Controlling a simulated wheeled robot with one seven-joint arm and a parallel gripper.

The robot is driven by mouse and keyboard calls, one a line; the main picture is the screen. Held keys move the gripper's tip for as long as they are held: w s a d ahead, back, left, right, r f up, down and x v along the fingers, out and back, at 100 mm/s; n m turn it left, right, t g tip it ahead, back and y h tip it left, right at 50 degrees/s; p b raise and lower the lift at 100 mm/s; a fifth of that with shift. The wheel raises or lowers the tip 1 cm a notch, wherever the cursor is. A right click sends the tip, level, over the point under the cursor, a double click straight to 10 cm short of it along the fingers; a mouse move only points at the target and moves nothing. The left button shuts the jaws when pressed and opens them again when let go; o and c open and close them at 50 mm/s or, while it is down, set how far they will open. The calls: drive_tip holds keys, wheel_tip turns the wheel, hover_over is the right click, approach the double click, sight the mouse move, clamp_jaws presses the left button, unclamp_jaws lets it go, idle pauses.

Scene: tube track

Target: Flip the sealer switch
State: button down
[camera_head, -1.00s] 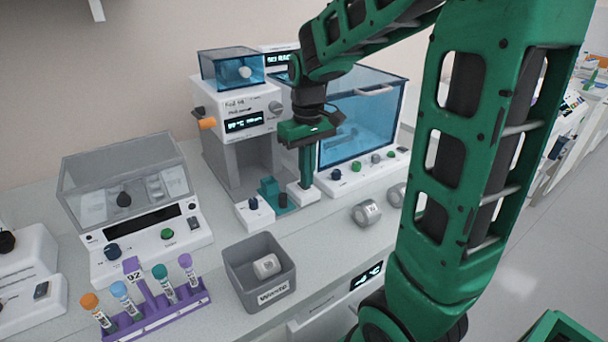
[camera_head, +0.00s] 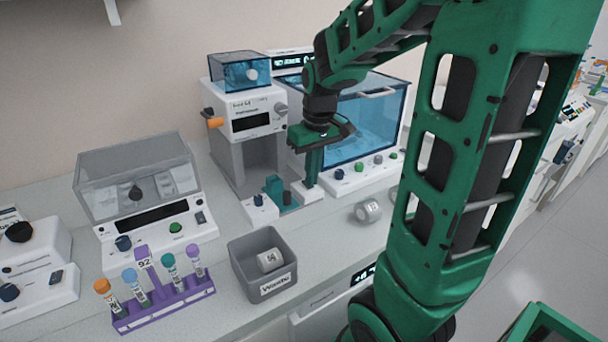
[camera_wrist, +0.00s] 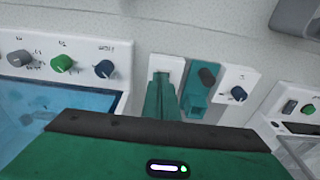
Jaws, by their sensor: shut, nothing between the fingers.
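The tall white and grey machine with an orange lever, which I take to be the sealer (camera_head: 243,104), stands at the back of the counter in the head view. Its display is dark. A small white switch box (camera_head: 311,196) sits at its right foot; it also shows in the wrist view (camera_wrist: 172,64). My gripper (camera_head: 311,184) is shut and empty, pointing down with its fingertips at this box. In the wrist view the fingers (camera_wrist: 161,85) cover much of the box, so the switch's position is hidden. Contact cannot be told.
A teal block with a dark pad (camera_wrist: 200,92) and a white box with a blue knob (camera_wrist: 236,96) stand beside the switch box. A blue-lidded bath (camera_head: 355,120) stands right. A grey bin (camera_head: 262,289), a purple tube rack (camera_head: 165,307) and a loose roll (camera_head: 367,210) are in front.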

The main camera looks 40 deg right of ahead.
drive_tip(key=shift+s+a+f, duration=0.15)
drive_tip(key=shift+a+f, duration=0.05)
drive_tip(key=shift+f, duration=0.2)
drive_tip(key=shift+w+r, duration=0.25)
drive_tip(key=shift+w, duration=0.3)
drive_tip(key=shift+w+r, duration=0.25)
drive_tip(key=shift+r, duration=0.1)
drive_tip(key=shift+w+r, duration=0.55)
drive_tip(key=shift+r, duration=0.35)
drive_tip(key=s+r, duration=0.3)
drive_tip(key=r, duration=0.8)
drive_tip(key=shift+s+r, duration=0.2)
drive_tip(key=shift+r, duration=0.15)
